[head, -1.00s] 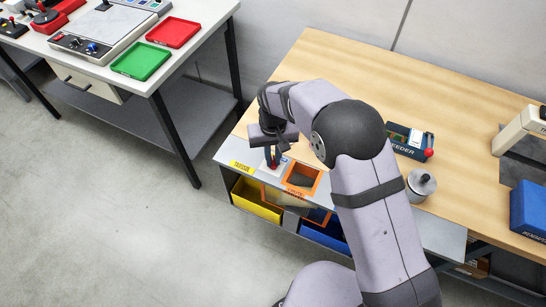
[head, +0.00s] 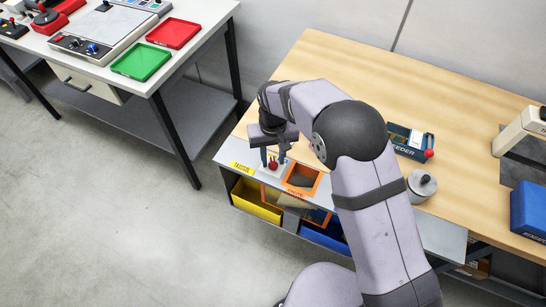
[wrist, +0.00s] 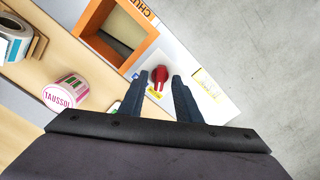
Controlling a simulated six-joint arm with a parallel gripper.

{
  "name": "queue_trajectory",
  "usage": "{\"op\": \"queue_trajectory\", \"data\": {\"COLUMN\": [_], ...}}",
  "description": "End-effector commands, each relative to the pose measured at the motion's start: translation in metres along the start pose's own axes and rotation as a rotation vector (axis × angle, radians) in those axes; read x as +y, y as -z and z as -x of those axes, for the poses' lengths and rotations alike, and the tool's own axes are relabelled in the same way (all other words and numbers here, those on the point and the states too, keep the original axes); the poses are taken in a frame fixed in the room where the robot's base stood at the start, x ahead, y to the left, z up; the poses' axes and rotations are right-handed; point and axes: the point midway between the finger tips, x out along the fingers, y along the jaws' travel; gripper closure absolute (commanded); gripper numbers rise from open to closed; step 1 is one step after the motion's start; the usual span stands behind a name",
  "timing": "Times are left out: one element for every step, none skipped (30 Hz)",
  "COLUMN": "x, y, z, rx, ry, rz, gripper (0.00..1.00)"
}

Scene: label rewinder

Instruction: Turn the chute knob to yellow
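The red chute knob (wrist: 158,75) sits on a small white plate on the grey front ledge; it also shows in the head view (head: 273,164). In the wrist view a yellow label (wrist: 154,94) lies just below the knob and a blue label (wrist: 137,75) to its left. The knob's narrow end appears to face the yellow label. My gripper (wrist: 159,78) is open, with one finger on each side of the knob and gaps between; it also shows in the head view (head: 273,155).
The orange-framed chute opening (head: 302,180) is right beside the knob. Yellow (head: 257,201) and blue (head: 325,235) bins sit below the ledge. In the wrist view a pink-and-white label roll (wrist: 67,92) stands on the wooden bench. A yellow sign (head: 242,168) lies left of the knob.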

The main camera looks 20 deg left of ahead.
Motion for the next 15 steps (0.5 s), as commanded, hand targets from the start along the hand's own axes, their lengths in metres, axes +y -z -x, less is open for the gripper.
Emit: {"op": "queue_trajectory", "data": {"x": [0.0,0.0,0.0,0.0,0.0,0.0,0.0,0.0,0.0,0.0,0.0,0.0,0.0,0.0,0.0], "y": [0.001,0.001,0.001,0.001,0.001,0.001,0.001,0.001,0.002,0.001,0.001,0.001,0.001,0.001,0.001], "z": [0.003,0.005,0.009,0.013,0.017,0.022,0.026,0.03,0.036,0.041,0.045,0.05,0.053,0.057,0.06], "rx": [0.003,0.003,0.003,0.005,0.005,0.005,0.006,0.005,0.006,0.006,0.005,0.006,0.005,0.005,0.003], "ry": [0.001,0.001,0.001,0.001,0.001,0.001,0.001,0.001,0.001,0.001,0.001,0.001,0.001,0.001,0.0], "rz": [0.0,0.0,0.0,0.0,0.0,0.0,0.0,0.0,0.0,0.0,0.0,0.001,0.001,0.001,0.001], "gripper": [0.7,0.7,0.7,0.7,0.7,0.7,0.7,0.7,0.7,0.7,0.7,0.7,0.7,0.7,0.7]}}
